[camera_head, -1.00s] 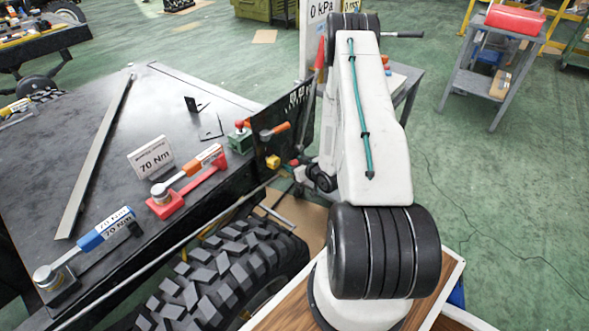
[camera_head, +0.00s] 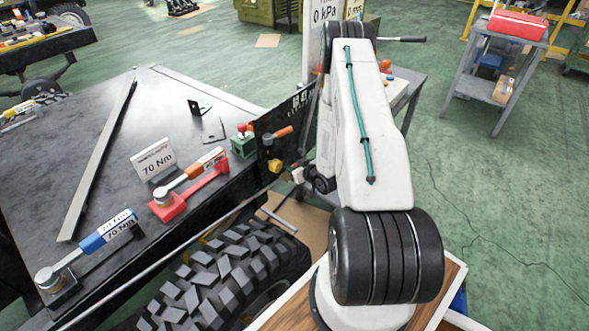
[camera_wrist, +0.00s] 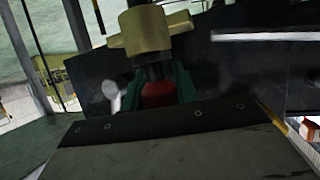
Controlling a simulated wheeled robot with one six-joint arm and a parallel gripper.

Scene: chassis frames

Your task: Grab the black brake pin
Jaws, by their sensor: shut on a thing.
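In the wrist view my gripper (camera_wrist: 157,88) has its green fingers closed around the black brake pin (camera_wrist: 155,72), a dark shaft. A red part (camera_wrist: 157,95) shows between the fingers, just below the dark shaft. A yellow winged knob (camera_wrist: 153,32) stands directly above the pin in the picture. Whether the pin is free of the black plate (camera_wrist: 235,60) behind it cannot be told. In the head view my gripper (camera_head: 298,174) is small and partly hidden by my arm, close to the yellow knob (camera_head: 275,166) on the plate.
The dark chassis deck (camera_head: 105,140) carries a red torque wrench (camera_head: 190,190), a blue one (camera_head: 90,240) and a green block (camera_head: 242,146) with a red knob. An orange handle (camera_head: 283,131) sits on the plate. A large tyre (camera_head: 225,275) lies below. Open green floor is at right.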

